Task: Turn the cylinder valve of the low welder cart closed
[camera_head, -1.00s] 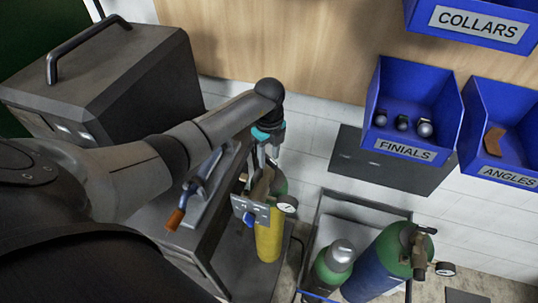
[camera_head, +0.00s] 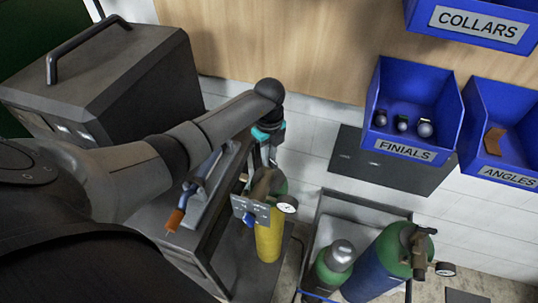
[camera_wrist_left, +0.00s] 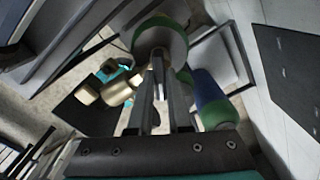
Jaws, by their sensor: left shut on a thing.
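The low welder cart (camera_head: 222,238) is dark and stands left of centre in the head view. It carries a yellow cylinder (camera_head: 268,243) with a green shoulder, a round gauge (camera_head: 287,204) and a small grey plate (camera_head: 248,210). The cylinder valve is at the top of this cylinder, mostly hidden by my fingers. My left gripper (camera_head: 268,160) reaches down onto it from above and is shut on it. In the left wrist view my fingers (camera_wrist_left: 158,62) converge over the green-edged cylinder top, with brass fittings (camera_wrist_left: 110,88) to the left. My right gripper is not in view.
A second cart (camera_head: 318,212) with green and blue cylinders (camera_head: 378,262) stands to the right. Blue bins, including the finials bin (camera_head: 408,152), hang on the wall. A large dark machine box (camera_head: 110,85) and an orange-tipped tool (camera_head: 176,218) are at the left.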

